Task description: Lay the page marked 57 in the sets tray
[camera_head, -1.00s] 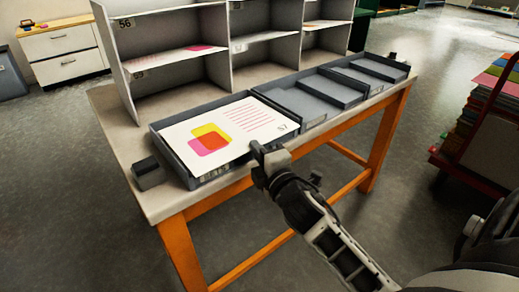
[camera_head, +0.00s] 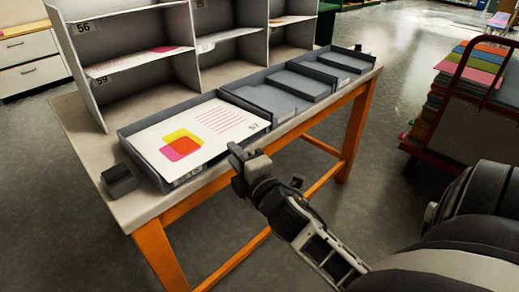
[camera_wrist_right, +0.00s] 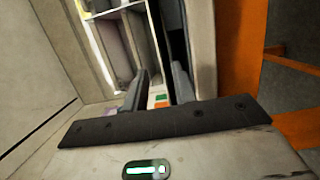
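The page marked 57 (camera_head: 205,125), white with yellow, pink and red shapes and red lines, lies in the leftmost grey tray (camera_head: 190,177) on the table in the head view. Its marked corner is near the tray's front right. The tray's front label is too small to read. My right gripper (camera_head: 240,158) is just in front of that tray's front edge, apart from the page. In the right wrist view its two fingers (camera_wrist_right: 158,90) stand apart with nothing held between them. My left gripper is not in view.
A grey shelf unit (camera_head: 130,48) with pages stands at the table's back. Two more grey trays (camera_head: 262,100) (camera_head: 338,65) are to the right. A small dark block (camera_head: 118,180) sits at the table's left. A red cart (camera_head: 440,150) with coloured stacks stands right.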

